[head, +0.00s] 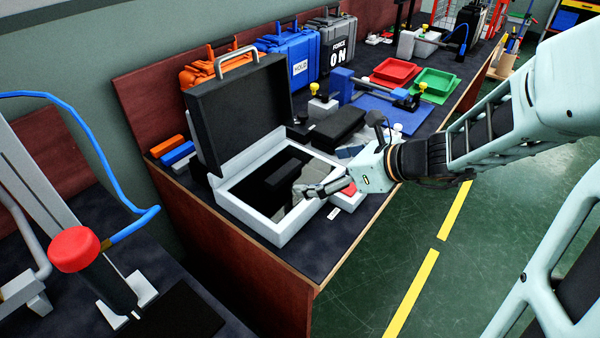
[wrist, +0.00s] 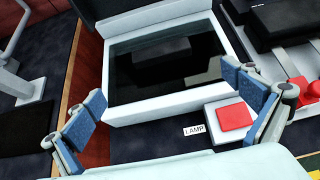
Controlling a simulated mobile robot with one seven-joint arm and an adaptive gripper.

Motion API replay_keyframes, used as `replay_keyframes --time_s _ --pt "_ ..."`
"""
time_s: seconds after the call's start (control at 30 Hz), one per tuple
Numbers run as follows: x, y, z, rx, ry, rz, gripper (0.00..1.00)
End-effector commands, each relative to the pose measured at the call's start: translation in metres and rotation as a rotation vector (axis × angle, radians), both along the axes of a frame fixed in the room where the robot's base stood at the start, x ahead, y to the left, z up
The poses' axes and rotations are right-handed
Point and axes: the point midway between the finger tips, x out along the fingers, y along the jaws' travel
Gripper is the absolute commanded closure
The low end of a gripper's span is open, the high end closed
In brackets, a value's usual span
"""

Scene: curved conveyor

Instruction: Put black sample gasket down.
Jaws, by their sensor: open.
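My gripper (head: 314,190) is open over the front right part of a white-framed case with a raised black lid (head: 240,105). In the wrist view its two blue-padded fingers (wrist: 163,90) are spread wide with nothing between them. The case's white rim (wrist: 150,108) surrounds a dark glossy panel (wrist: 135,75). A darker rectangle shows on that panel; I cannot tell whether it is a reflection or a flat black piece. I cannot pick out the black sample gasket for certain in either view.
A red button (wrist: 235,117) on a white box stands beside the case near the right finger, by a LAMP label (wrist: 194,130). A black block (head: 338,128), a blue mat (head: 390,112) and red (head: 396,72) and green (head: 436,83) trays lie farther along the bench.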

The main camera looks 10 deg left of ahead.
Motion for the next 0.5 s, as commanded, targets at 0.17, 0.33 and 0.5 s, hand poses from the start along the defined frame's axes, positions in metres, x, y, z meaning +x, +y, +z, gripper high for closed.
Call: replay_keyframes --time_s 0.17,0.33,0.5 --pt "0.009 0.018 -0.016 -0.005 0.002 0.003 0.0" --pt "0.02 0.035 -0.028 -0.002 0.002 0.001 0.0" --pt "0.024 0.042 -0.032 -0.003 0.001 0.001 0.0"
